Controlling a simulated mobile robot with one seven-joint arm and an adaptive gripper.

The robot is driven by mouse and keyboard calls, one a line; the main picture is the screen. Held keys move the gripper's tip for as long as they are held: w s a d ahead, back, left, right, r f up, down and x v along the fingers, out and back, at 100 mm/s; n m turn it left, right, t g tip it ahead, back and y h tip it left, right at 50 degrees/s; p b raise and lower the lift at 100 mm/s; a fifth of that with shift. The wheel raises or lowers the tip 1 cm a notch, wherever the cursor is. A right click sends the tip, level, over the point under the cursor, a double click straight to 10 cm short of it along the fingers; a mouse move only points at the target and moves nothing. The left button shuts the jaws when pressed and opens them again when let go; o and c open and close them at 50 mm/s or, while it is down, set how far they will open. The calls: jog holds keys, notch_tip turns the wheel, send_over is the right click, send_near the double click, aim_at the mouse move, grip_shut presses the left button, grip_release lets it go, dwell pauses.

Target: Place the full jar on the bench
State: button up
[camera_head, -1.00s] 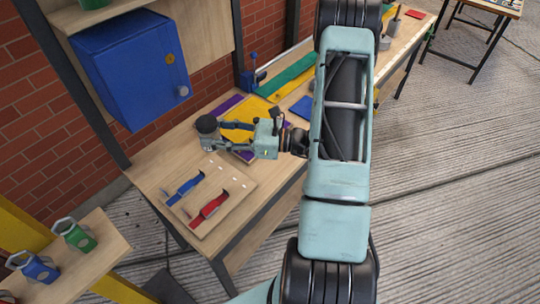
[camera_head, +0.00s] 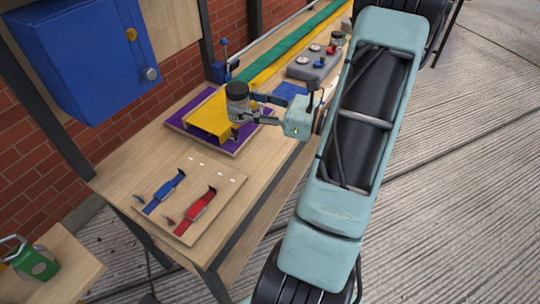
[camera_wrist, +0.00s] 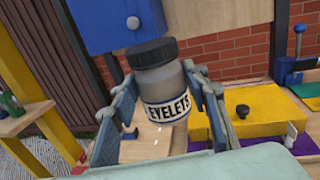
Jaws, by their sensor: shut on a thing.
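A jar with a black lid (camera_head: 237,97) is between the fingers of my gripper (camera_head: 248,103), which is shut on it. In the wrist view the jar (camera_wrist: 161,85) stands nearly upright, with grey contents and a white label reading EYELETS. The blue fingers (camera_wrist: 158,100) hold its sides. The wooden bench (camera_head: 130,168) runs from lower left to upper right.
A board with blue and red straps (camera_head: 225,190) lies at the bench's near end. A grey device (camera_head: 312,66) and another small jar (camera_head: 337,39) stand farther back. A blue cabinet (camera_head: 85,55) hangs at left. Bare wood shows around the strap board.

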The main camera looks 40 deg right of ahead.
jog(key=s+d+f+m+t+h+b, duration=0.1)
jog(key=s+d+f+m+h+b, duration=0.15)
jog(key=s+d+b, duration=0.4)
jog(key=s+d+f+m+t+h+b, duration=0.1)
jog(key=s+d+f+m+h+b, duration=0.1)
jog(key=s+d+h+b, duration=0.35)
jog(key=shift+y, duration=0.6)
jog(key=w+f+b, duration=0.2)
jog(key=w+f, duration=0.1)
jog(key=w, duration=0.1)
jog(key=w+a+f+b, duration=0.1)
jog(key=w+f+b, duration=0.1)
jog(key=w, duration=0.1)
jog(key=w+a+f+b, duration=0.1)
jog(key=w+f, duration=0.2)
jog(key=w, duration=0.1)
jog(key=shift+w+f+b, duration=0.35)
jog(key=shift+b, duration=0.05)
jog(key=shift+w+a+f, duration=0.15)
jog(key=shift+w+f, duration=0.2)
jog(key=shift+f, duration=0.05)
notch_tip(320, 180, down, 3)
jog(key=shift+w+f+b, duration=0.1)
jog(key=shift+f+b, duration=0.05)
jog(key=shift+b, duration=0.7)
jog(key=o, duration=1.3)
